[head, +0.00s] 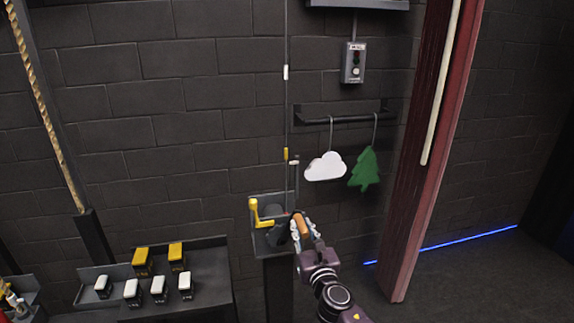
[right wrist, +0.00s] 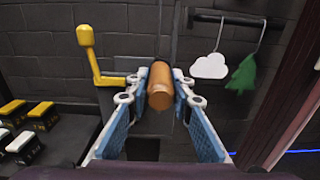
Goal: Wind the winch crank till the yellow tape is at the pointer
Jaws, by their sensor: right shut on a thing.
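The winch (head: 272,238) stands on a post in the middle of the head view. Its wooden crank handle (head: 300,226) is between the fingers of my right gripper (head: 303,228), which is shut on it. The right wrist view shows the handle (right wrist: 160,90) between both fingertips. A thin line runs up from the winch, with the yellow tape (head: 286,154) on it and a white tape (head: 286,72) far higher. A small pale pointer (head: 294,162) is beside the line, slightly lower than the yellow tape's middle.
A yellow lever (head: 255,214) is left of the crank, also in the right wrist view (right wrist: 88,55). A white cloud (head: 325,167) and green tree (head: 364,170) hang at right. A control box (head: 353,62) is above.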

